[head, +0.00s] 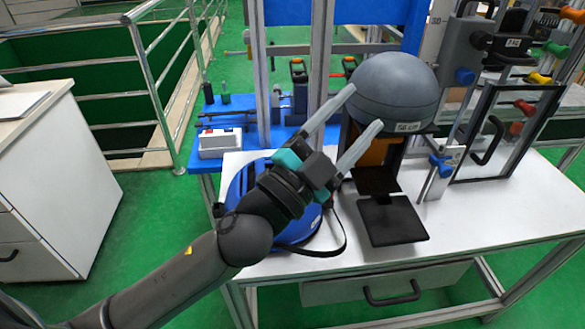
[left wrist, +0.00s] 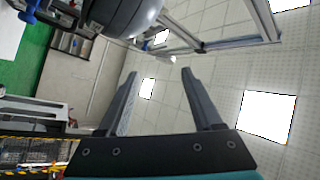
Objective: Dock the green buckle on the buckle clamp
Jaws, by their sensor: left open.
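I cannot make out a green buckle or a buckle clamp for certain in either view. A blue helmet (head: 238,190) sits on the white table, partly hidden behind my left gripper, and its black strap (head: 335,243) hangs in a loop toward the table's front edge. My left gripper (head: 358,110) is open and empty, above the helmet, with its fingers pointing up and right toward a grey dome (head: 395,85). In the left wrist view the open fingers (left wrist: 160,75) have nothing between them, and the dome (left wrist: 125,15) shows at the top. My right gripper is not in view.
The white table (head: 480,225) carries a black plate (head: 392,220) below the dome. A clear-panelled door (head: 505,135) and coloured handles stand at right. A blue bench (head: 265,125) with a white button box (head: 218,143) is behind. The table's front right is clear.

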